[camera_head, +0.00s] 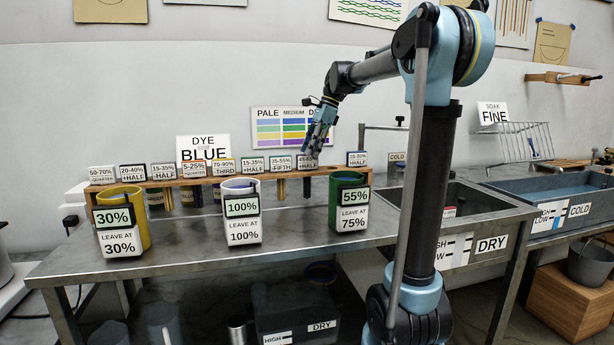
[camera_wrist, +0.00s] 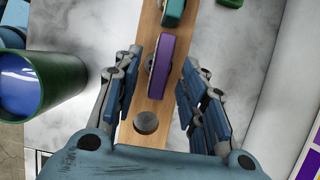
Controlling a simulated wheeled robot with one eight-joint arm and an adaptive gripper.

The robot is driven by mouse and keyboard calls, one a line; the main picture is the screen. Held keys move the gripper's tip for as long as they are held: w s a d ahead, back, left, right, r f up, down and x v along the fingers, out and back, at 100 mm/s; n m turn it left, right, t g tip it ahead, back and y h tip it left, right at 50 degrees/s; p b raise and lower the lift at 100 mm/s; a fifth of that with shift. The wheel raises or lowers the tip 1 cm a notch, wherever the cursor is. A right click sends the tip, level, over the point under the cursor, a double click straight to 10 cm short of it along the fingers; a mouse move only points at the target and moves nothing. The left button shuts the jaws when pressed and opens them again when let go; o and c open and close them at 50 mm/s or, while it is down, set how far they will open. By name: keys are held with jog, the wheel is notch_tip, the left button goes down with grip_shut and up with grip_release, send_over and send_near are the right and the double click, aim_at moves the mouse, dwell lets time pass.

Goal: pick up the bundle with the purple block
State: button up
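The purple block (camera_wrist: 160,66) sits on top of the wooden rack rail (camera_wrist: 155,110) in the wrist view. My gripper (camera_wrist: 161,80) is over the rail with its fingers spread, one on each side of the purple block and apart from it. The bundle under the block is hidden from above. In the head view my gripper (camera_head: 312,148) points down above the right part of the wooden rack (camera_head: 220,182), close to a "+HALF" card (camera_head: 308,161). I cannot make out the purple block there.
A teal block (camera_wrist: 174,12) sits further along the rail, and a grey round knob (camera_wrist: 146,122) sits nearer. A green can (camera_head: 349,190) stands in front of the rack's right end; white (camera_head: 241,190) and yellow (camera_head: 135,200) cans stand further left. A sink (camera_head: 465,205) lies to the right.

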aim_at(307, 157)
jog(key=shift+x, duration=1.85)
jog(key=shift+w, duration=0.1)
jog(key=shift+c, duration=0.5)
grip_shut()
